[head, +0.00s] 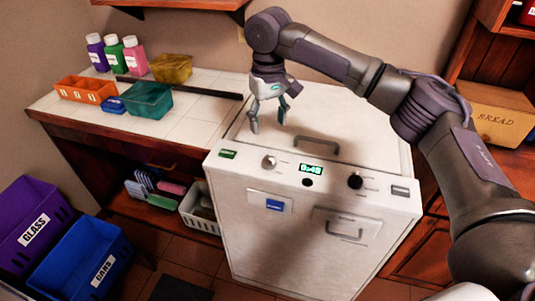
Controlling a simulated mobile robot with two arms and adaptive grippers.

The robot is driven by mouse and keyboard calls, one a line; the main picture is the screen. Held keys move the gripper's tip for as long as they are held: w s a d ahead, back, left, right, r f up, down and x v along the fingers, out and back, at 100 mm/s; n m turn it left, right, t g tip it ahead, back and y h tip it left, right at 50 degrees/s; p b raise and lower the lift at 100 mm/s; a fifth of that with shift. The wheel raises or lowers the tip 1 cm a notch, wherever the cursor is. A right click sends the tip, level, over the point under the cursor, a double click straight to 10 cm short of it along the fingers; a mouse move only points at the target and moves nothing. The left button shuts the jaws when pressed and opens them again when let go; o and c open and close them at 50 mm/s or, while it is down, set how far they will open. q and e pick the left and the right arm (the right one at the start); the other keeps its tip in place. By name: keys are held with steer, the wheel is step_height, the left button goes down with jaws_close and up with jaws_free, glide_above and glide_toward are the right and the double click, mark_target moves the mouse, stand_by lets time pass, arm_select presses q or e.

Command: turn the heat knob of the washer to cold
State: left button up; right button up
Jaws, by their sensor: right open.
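The white washer (290,240) stands in the middle of the head view with its control panel facing me. A light-coloured knob (269,162) sits on the left of the panel and a black knob (355,181) on the right. A green-lit display (311,169) and a round black button (307,182) lie between them. I cannot read which knob is for heat. My right gripper (268,122) is open and empty, pointing down over the left part of the washer's top. It is behind and above the light knob, apart from it. My left gripper is not in view.
A handle (317,144) rises from the washer's top. The tiled counter at left holds bottles, an orange bin (85,89) and a teal bin (148,100). Purple (42,212) and blue (85,250) bins stand at lower left. A bread box (497,115) is at right.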

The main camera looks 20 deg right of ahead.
mark_target(268, 157)
step_height(268, 157, down, 12)
steer(key=shift+f+p, duration=0.1)
steer(key=shift+p, duration=0.35)
